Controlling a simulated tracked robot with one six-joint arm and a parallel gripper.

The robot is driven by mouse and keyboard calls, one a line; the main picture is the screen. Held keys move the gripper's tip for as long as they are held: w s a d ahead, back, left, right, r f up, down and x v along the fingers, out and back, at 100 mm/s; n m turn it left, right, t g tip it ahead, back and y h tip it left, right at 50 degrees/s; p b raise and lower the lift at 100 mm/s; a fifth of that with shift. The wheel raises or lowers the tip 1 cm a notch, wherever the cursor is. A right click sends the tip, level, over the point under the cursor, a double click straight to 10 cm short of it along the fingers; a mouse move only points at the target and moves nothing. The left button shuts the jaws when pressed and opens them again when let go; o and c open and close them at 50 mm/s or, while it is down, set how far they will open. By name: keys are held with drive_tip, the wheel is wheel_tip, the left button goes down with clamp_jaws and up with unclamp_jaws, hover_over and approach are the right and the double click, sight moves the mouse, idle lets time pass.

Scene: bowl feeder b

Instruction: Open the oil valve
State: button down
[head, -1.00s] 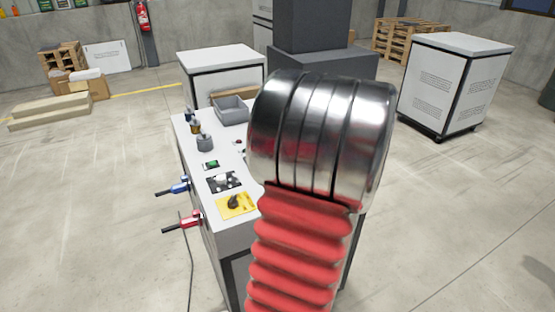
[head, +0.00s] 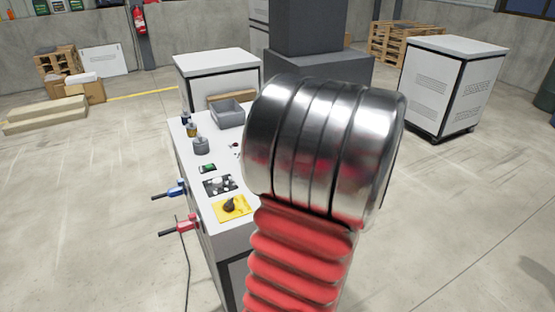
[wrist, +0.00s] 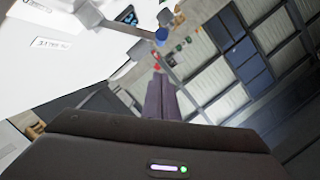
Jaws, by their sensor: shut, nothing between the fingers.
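Two valve-like handles stick out of the left side of the white cabinet (head: 228,240) in the head view: a blue one (head: 176,190) and a red one (head: 186,228). I cannot tell which of them is the oil valve. In the wrist view, a small blue part (wrist: 161,35) and a small red part lie beyond the fingers, beside a white surface. My gripper (wrist: 158,78) is shut and empty, its dark fingers pressed together. It appears apart from the blue part; its gap to the red part is unclear. In the head view my gripper is hidden.
The cabinet top holds a yellow plate (head: 234,208) with a black knob, a dark panel (head: 220,185), a grey round part (head: 201,146) and a grey bin (head: 227,114). A cable hangs beside the cabinet. The floor left of it is open.

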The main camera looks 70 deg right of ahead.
drive_tip(key=v, duration=0.8)
drive_tip(key=shift+r, duration=0.1)
idle(0.5)
drive_tip(key=w+a+n+g+y, duration=0.35)
drive_tip(key=w+a+y, duration=0.95)
drive_tip(key=w+a, duration=1.2)
drive_tip(key=a+n+g+y, duration=0.1)
drive_tip(key=a+n+g, duration=0.25)
drive_tip(key=a, duration=0.95)
drive_tip(key=s+a+f+n+g+h, duration=0.1)
drive_tip(key=s+a+n+h, duration=0.5)
drive_tip(key=s+a+n, duration=0.2)
drive_tip(key=shift+s+a+f+g, duration=0.35)
drive_tip(key=shift+s+a, duration=0.4)
drive_tip(key=shift+s, duration=0.15)
